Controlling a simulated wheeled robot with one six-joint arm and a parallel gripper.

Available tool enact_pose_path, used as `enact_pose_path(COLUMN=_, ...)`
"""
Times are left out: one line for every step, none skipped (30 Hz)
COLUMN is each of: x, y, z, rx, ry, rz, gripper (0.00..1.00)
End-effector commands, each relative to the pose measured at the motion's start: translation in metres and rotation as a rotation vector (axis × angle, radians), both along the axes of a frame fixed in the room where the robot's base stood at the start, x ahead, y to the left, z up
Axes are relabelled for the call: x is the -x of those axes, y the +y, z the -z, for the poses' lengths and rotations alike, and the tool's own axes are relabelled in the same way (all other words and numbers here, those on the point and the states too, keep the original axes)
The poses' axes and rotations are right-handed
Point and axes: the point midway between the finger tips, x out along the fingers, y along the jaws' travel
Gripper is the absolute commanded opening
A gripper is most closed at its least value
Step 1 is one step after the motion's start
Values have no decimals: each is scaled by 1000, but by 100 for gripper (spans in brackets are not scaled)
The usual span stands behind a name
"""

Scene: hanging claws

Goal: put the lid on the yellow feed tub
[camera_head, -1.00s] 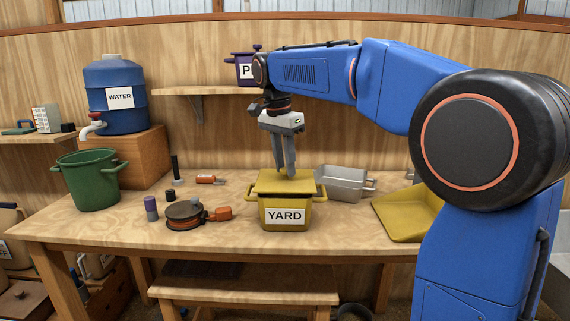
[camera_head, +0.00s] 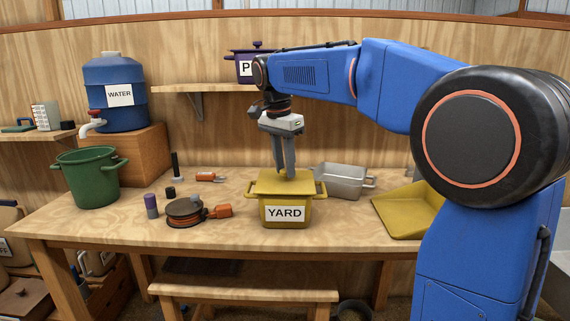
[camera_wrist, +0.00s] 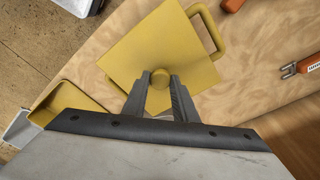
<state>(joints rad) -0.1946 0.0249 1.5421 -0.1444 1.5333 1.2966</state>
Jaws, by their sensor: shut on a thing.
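The yellow feed tub (camera_head: 265,213), labelled YARD, stands upright at the front middle of the bench. Its flat square yellow lid (camera_head: 268,184) is over the mouth, roughly level; I cannot tell whether it touches the rim all round. My gripper (camera_head: 285,175) points straight down above the tub. In the wrist view my gripper (camera_wrist: 161,88) is shut on the lid's round knob (camera_wrist: 160,77). The lid (camera_wrist: 140,45) hides the tub's opening there, and one tub handle (camera_wrist: 219,40) sticks out beside it.
A yellow scoop (camera_head: 405,215) lies right of the tub, with a grey metal tray (camera_head: 340,184) behind. A cable reel (camera_head: 184,220), orange tools and a green bucket (camera_head: 88,180) are to the left. A shelf (camera_head: 190,91) is on the back wall.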

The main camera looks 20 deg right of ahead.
Motion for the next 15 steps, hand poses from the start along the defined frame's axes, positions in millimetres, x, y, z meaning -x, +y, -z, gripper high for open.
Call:
enact_pose_path(x=0, y=0, z=1, rx=0, ry=0, rz=0, gripper=3)
enact_pose_path(x=0, y=0, z=2, rx=0, ry=0, rz=0, gripper=3)
enact_pose_path(x=0, y=0, z=2, rx=0, ry=0, rz=0, gripper=3)
enact_pose_path(x=0, y=0, z=3, rx=0, ry=1, rz=0, gripper=3)
enact_pose_path(x=0, y=0, z=4, rx=0, ry=1, rz=0, gripper=3)
enact_pose_path(x=0, y=0, z=5, rx=0, ry=1, rz=0, gripper=3)
enact_pose_path(x=0, y=0, z=4, rx=0, ry=1, rz=0, gripper=30)
enact_pose_path(x=0, y=0, z=4, rx=0, ry=1, rz=0, gripper=37)
enact_pose_path(x=0, y=0, z=4, rx=0, ry=1, rz=0, gripper=47)
enact_pose_path(x=0, y=0, z=4, rx=0, ry=1, rz=0, gripper=47)
enact_pose_path(x=0, y=0, z=4, rx=0, ry=1, rz=0, gripper=47)
enact_pose_path(x=0, y=0, z=4, rx=0, ry=1, rz=0, gripper=47)
enact_pose_path(x=0, y=0, z=4, rx=0, ry=1, rz=0, gripper=47)
enact_pose_path(x=0, y=0, z=4, rx=0, ry=1, rz=0, gripper=47)
enact_pose_path(x=0, y=0, z=4, rx=0, ry=1, rz=0, gripper=47)
